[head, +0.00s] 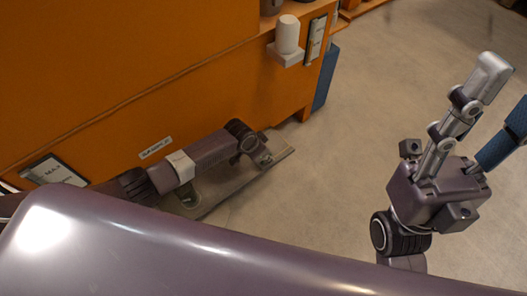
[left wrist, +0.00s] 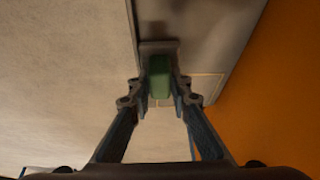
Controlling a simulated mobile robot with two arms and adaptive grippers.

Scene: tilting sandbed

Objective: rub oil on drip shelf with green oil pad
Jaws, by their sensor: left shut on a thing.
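The green oil pad (left wrist: 160,80) is held between the two fingers of my left gripper (left wrist: 160,92) in the left wrist view. The grey drip shelf (head: 235,190) sticks out low from the orange wall in the head view, partly hidden by my left arm. Its grey surface (left wrist: 205,30) also shows in the left wrist view, just beyond the pad. I cannot tell whether the pad touches it. In the head view the left wrist is over the shelf and the pad is hidden. My right gripper (head: 507,95) is open and empty, at the right above the floor.
The orange wall (head: 110,70) runs along the left. A white cup (head: 287,35) stands on a small wall ledge, with a blue panel (head: 325,78) beyond it. A label plate (head: 155,147) sits above my left arm. The floor (head: 340,170) in the middle is clear.

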